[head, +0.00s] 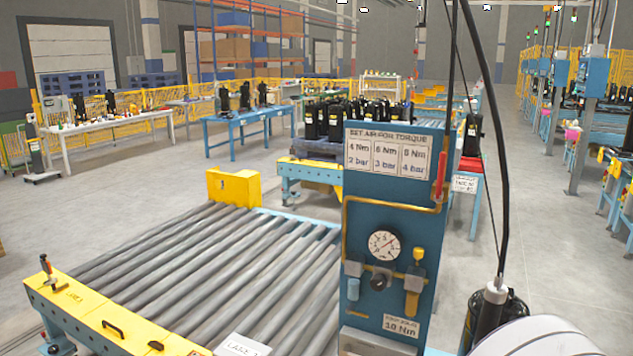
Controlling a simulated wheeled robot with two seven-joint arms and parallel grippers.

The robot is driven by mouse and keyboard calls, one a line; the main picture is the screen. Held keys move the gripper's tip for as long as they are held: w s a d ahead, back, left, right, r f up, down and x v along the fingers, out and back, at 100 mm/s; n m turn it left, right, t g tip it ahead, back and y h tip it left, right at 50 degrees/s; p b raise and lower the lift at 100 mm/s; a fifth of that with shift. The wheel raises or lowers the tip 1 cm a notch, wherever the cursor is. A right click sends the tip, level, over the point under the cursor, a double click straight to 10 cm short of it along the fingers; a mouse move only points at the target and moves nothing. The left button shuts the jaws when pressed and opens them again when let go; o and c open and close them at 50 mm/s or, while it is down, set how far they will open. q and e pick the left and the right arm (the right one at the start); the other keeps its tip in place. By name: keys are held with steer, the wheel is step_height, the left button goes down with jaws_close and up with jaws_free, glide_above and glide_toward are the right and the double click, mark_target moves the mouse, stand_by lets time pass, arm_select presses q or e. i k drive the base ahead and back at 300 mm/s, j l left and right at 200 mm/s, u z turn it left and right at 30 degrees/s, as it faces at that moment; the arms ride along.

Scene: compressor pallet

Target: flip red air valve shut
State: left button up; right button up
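The red air valve (440,176) is at the upper right edge of the blue panel (350,250). Its red lever stands nearly upright, above the bend of a brass-coloured air pipe (390,199). A round pressure gauge (384,245) sits below the pipe, with a dark knob (379,279) under it. The gauge reading is too small to tell. Neither of my grippers shows in the head view. A white rounded shape at the bottom right looks like part of my arm, and no fingers show on it.
A roller conveyor (220,265) with yellow end plates lies left of the panel. A black cylinder (492,318) with a silver top and a hanging black cable (503,130) stand right of the panel. Open floor lies further right. Tables with black compressors stand behind.

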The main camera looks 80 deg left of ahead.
mark_target(438, 195)
steer(key=u, duration=2.2)
